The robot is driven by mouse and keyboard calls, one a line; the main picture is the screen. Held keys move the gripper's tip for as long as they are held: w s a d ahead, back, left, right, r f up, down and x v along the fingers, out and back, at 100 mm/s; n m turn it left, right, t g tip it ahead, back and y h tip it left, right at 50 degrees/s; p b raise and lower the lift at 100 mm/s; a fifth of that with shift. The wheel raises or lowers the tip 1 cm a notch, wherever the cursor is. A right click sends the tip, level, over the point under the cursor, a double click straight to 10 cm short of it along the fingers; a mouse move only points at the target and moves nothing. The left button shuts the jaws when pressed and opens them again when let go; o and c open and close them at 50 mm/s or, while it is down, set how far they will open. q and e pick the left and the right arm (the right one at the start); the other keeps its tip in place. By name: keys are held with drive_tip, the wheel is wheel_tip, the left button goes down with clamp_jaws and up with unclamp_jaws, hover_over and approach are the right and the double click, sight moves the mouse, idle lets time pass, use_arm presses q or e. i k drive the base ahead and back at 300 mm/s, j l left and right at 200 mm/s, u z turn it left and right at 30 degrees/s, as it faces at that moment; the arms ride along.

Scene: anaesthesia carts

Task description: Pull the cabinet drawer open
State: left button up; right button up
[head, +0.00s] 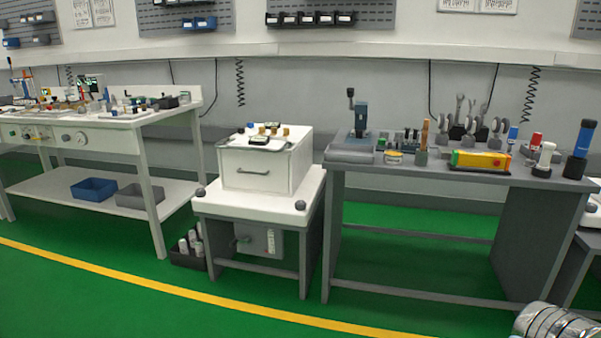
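The white cabinet (301,160) stands on a low white cart in the middle of the head view. Its drawer front (245,182) faces me and looks flush with the cabinet body, so the drawer appears closed. A thin dark bar handle (253,172) runs across the drawer front. A tray (239,143) with small brown-capped items lies on top of the cabinet. Neither of my grippers shows in the head view, and nothing blocks the drawer front.
A grey workbench (420,178) with tools and a yellow device (480,160) stands close on the right. A white bench (150,118) stands on the left, with a blue bin (94,190) on its lower shelf. The green floor (190,315) in front of the cart is clear.

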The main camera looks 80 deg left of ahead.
sight(268, 159)
drive_tip(key=u, duration=3.15)
drive_tip(key=i+j+z, duration=0.15)
drive_tip(key=z, duration=0.3)
drive_tip(key=i+j+z, duration=0.2)
drive_tip(key=z, duration=0.25)
